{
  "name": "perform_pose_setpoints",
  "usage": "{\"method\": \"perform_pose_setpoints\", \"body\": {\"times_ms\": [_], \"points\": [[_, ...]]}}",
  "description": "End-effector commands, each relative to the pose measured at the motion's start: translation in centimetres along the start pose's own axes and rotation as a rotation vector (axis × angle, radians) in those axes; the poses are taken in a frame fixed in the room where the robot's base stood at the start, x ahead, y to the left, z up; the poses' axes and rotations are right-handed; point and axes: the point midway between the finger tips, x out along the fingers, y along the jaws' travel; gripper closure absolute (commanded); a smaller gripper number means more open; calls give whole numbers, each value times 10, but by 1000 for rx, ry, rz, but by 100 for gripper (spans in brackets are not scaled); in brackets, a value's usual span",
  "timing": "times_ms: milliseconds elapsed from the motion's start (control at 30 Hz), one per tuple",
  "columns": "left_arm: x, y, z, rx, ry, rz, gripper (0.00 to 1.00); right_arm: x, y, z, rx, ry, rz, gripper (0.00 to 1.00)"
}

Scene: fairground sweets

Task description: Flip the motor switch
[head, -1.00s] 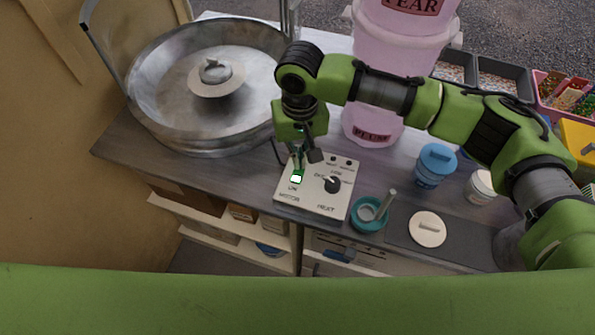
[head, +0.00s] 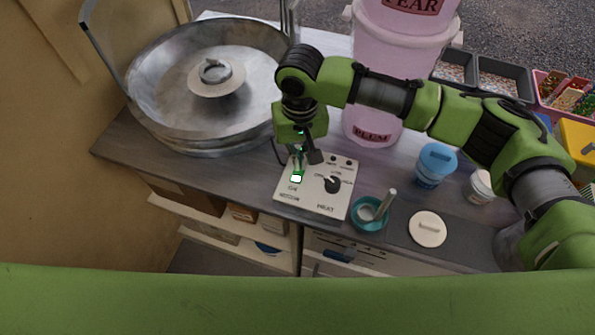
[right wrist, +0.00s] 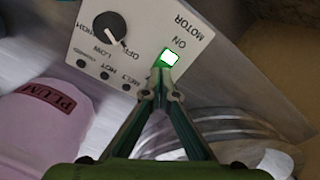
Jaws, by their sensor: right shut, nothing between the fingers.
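The motor switch (head: 296,179) is a small rocker with a bright white, lit face and a green edge. It sits on the left of the pale control panel (head: 325,207), by the words ON and MOTOR. My right gripper (head: 298,167) points down at the switch, with its fingers shut and empty. In the right wrist view, the closed fingertips (right wrist: 161,88) are right beside the lit switch (right wrist: 168,58); I cannot tell whether they touch it. My left gripper is not in view.
A black heat knob (head: 332,185) is right of the switch. A wide metal pan (head: 150,118) stands at left, and a pink PLUM tub (head: 372,128) behind the panel.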

Motion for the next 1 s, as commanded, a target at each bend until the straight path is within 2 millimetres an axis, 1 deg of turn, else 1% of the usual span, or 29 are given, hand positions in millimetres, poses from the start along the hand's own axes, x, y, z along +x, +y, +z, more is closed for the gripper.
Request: {"method": "perform_pose_setpoints", "body": {"times_ms": [1000], "points": [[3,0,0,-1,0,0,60,16,0,0,0,-1,0,100]]}}
